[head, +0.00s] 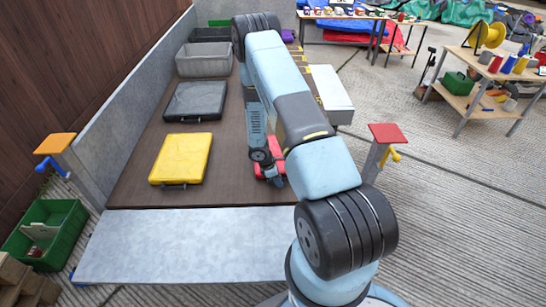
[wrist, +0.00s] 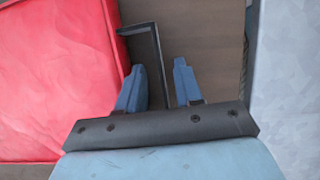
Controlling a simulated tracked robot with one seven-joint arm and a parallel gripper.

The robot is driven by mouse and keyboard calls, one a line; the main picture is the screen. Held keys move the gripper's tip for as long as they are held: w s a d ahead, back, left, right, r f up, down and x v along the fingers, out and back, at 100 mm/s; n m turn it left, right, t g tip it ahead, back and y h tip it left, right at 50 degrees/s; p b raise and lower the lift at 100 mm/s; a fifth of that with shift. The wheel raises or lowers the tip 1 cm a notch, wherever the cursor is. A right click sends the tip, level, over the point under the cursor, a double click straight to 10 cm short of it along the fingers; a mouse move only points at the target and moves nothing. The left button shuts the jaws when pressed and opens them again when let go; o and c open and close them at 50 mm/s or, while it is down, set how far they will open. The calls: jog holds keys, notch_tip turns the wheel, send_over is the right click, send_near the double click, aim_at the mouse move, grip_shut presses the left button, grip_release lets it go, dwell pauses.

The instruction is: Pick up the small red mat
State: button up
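The small red mat (wrist: 55,75) fills the left of the wrist view, with a thin black handle (wrist: 155,45) on its right side. In the head view the red mat (head: 277,146) lies on the brown table, mostly hidden behind my arm. My gripper (wrist: 158,67) is at the handle side of the mat. Its two blue fingers are apart, and the handle's long bar runs down between them, closer to the left finger. Whether a finger touches the handle cannot be told.
A yellow case (head: 181,158) and a black case (head: 195,101) lie left on the brown table (head: 135,178). A grey bin (head: 204,62) stands behind them. A grey wall (head: 128,110) edges the left side. A post with a red top (head: 388,133) stands right of my arm.

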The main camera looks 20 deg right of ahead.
jog(key=shift+f, duration=0.2)
grip_shut()
dwell(0.3)
